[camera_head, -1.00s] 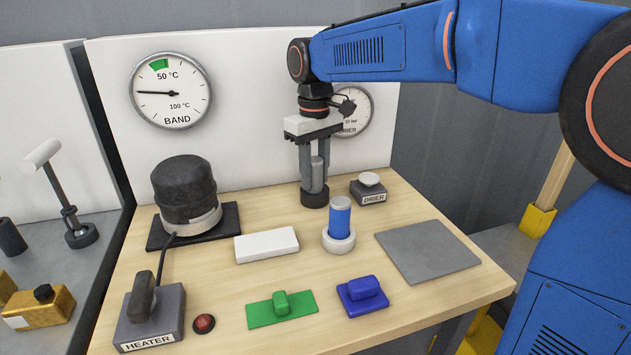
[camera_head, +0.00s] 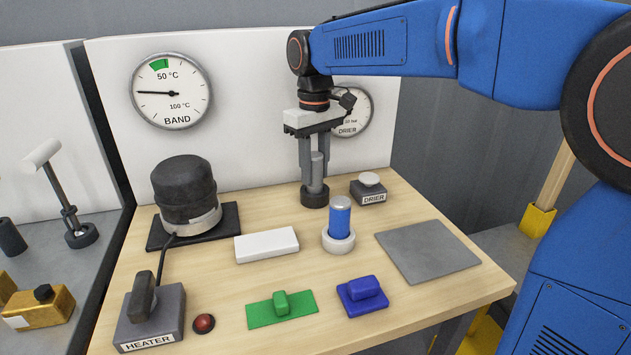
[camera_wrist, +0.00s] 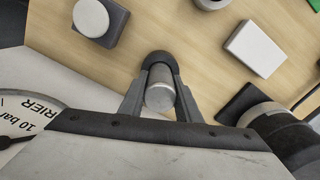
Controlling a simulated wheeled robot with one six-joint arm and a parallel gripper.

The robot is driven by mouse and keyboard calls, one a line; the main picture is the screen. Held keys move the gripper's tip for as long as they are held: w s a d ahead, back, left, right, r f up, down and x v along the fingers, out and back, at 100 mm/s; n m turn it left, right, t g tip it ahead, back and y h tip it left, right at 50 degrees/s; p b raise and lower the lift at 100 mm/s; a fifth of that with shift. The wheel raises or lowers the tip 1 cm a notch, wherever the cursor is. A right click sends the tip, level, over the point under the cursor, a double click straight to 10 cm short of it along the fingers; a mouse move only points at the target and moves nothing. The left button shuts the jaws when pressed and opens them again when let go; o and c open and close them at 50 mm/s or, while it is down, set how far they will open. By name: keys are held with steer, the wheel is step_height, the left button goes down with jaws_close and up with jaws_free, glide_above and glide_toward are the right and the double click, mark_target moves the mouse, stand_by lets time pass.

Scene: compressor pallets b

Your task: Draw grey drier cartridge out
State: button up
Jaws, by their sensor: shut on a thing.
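The grey drier cartridge (camera_head: 317,165) stands upright in a dark round socket (camera_head: 314,196) at the back of the wooden table. My gripper (camera_head: 314,182) reaches straight down over it, with one finger on each side. It is shut on the cartridge. In the wrist view the cartridge's pale round top (camera_wrist: 160,97) shows between the two fingers (camera_wrist: 160,85), with the dark socket (camera_wrist: 158,60) beyond it. The cartridge's lower end is hidden by the fingers and the socket.
The DRIER button box (camera_head: 369,188) stands close right of the socket. A blue cartridge in a white holder (camera_head: 338,242) is in front. A black compressor (camera_head: 185,190) stands left. The back panel with the DRIER gauge (camera_head: 352,112) is close behind. A grey plate (camera_head: 427,250) lies bare at right.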

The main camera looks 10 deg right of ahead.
mark_target(315, 154)
steer(key=shift+r, duration=2.7)
steer(key=shift+r, duration=0.1)
